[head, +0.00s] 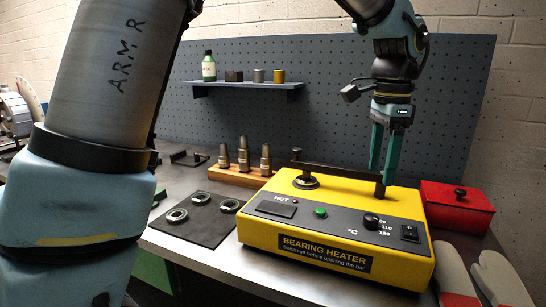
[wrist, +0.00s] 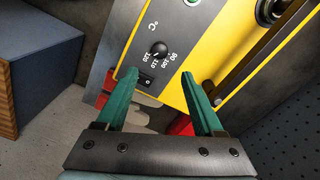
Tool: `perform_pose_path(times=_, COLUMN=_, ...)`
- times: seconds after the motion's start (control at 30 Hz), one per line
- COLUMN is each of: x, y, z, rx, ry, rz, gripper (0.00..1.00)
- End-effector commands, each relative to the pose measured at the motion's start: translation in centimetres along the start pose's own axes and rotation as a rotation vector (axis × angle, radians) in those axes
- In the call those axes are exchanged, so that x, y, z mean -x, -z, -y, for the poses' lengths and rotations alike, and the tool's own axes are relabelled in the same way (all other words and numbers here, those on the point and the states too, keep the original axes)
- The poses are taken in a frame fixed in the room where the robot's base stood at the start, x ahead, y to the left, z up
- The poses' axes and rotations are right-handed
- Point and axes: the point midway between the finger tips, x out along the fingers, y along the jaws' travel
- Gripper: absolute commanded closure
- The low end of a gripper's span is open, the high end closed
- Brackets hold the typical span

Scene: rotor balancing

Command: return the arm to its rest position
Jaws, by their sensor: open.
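My gripper (head: 381,176) is in the upper right of the head view, pointing down, with its two teal fingers apart and nothing seen between them. Its fingertips are over or just behind the right end of the yellow bearing heater (head: 280,232); the exact gap cannot be told. In the wrist view the open fingers (wrist: 159,76) frame the heater's corner, with its dial (wrist: 159,49) and switch beyond them. A dark bar (head: 335,170) lies across the heater's top, and a bearing ring (head: 306,182) is at its left end.
A red box (head: 457,205) stands right of the heater, with gloves (head: 455,272) in front. A dark mat (head: 193,232) with bearing rings and a wooden block (head: 236,176) with several pegs are left. A pegboard (head: 330,60) with a shelf (head: 247,84) stands behind.

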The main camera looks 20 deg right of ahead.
Motion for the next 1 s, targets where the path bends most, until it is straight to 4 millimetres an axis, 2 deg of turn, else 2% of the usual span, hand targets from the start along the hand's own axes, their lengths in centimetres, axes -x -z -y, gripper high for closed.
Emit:
perform_pose_path(times=0.07, x=-0.2, y=-0.4, z=0.3, rx=0.015, ry=0.001, rz=0.000, gripper=0.31)
perform_pose_path(times=0.13, x=-0.7, y=-1.8, z=1.1, rx=0.063, ry=0.003, rz=0.001, gripper=0.31)
perform_pose_path(times=0.17, x=-1.0, y=-2.6, z=1.6, rx=0.096, ry=0.005, rz=-0.001, gripper=0.31)
perform_pose_path(times=0.23, x=-2.1, y=-5.6, z=3.2, rx=0.205, ry=0.010, rz=-0.003, gripper=0.31)
perform_pose_path(times=0.27, x=-2.6, y=-7.3, z=3.9, rx=0.264, ry=0.015, rz=-0.006, gripper=0.31)
perform_pose_path(times=0.37, x=-4.8, y=-13.8, z=6.0, rx=0.498, ry=0.028, rz=-0.017, gripper=0.31)
perform_pose_path(times=0.5, x=-7.9, y=-23.6, z=6.7, rx=0.852, ry=0.050, rz=-0.039, gripper=0.31)
perform_pose_path(times=0.6, x=-10.0, y=-30.1, z=5.6, rx=1.105, ry=0.066, rz=-0.056, gripper=0.31)
perform_pose_path(times=0.73, x=-12.1, y=-36.7, z=2.9, rx=1.394, ry=0.088, rz=-0.077, gripper=0.31)
perform_pose_path(times=0.83, x=-13.3, y=-40.0, z=0.7, rx=1.565, ry=0.103, rz=-0.092, gripper=0.31)
perform_pose_path(times=0.9, x=-13.8, y=-41.4, z=-0.5, rx=1.646, ry=0.110, rz=-0.100, gripper=0.31)
perform_pose_path(times=1.0, x=-14.2, y=-42.4, z=-1.4, rx=1.706, ry=0.117, rz=-0.106, gripper=0.31)
